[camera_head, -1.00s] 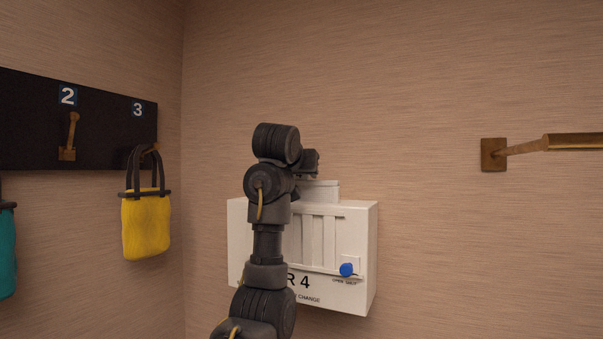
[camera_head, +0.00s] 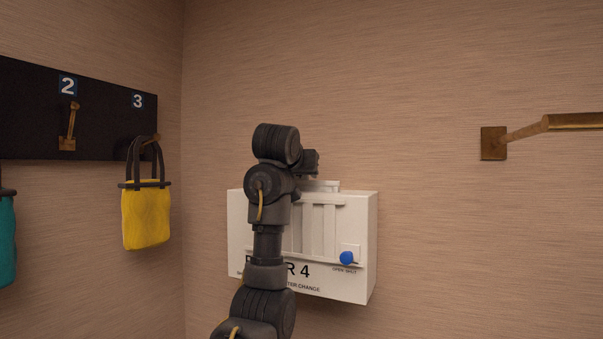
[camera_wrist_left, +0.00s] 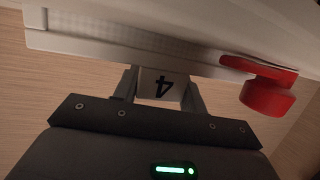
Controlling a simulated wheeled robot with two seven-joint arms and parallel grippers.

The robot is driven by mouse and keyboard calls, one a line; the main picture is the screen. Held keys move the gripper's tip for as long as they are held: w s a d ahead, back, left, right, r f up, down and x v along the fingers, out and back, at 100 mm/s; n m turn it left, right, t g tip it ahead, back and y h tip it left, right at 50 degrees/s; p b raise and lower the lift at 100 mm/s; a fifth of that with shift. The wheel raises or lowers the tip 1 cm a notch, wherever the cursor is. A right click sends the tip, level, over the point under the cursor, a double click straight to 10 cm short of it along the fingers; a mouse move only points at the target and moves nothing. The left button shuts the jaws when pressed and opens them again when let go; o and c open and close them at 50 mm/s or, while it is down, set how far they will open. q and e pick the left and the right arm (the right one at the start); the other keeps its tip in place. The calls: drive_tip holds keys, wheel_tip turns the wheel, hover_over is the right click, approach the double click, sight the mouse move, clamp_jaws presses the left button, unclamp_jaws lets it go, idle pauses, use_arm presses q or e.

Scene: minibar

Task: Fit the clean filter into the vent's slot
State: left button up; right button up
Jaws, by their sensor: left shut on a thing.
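The vent (camera_head: 368,240) is a white box on the wall with a slatted front, black lettering with a 4 and a blue knob (camera_head: 347,258). The white filter (camera_head: 325,186) stands in the vent's top, with a low part showing above its upper edge. My left gripper (camera_head: 309,162) is above the vent, its fingers largely hidden by my arm. In the left wrist view, my left gripper (camera_wrist_left: 160,88) is shut on the filter's white tab, marked 4 (camera_wrist_left: 161,86). How deep the filter sits is hidden. My right gripper is not in view.
A dark hook board (camera_head: 105,125) with a yellow bag (camera_head: 146,217) is at left. A brass bar (camera_head: 575,121) juts from the right wall. The wall between is clear.

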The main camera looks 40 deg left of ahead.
use_arm(q)
drive_tip(key=shift+f+b, duration=0.9)
drive_tip(key=shift+f, duration=0.35)
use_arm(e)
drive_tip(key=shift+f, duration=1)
use_arm(q)
drive_tip(key=o, duration=1.3)
drive_tip(key=shift+o, duration=0.2)
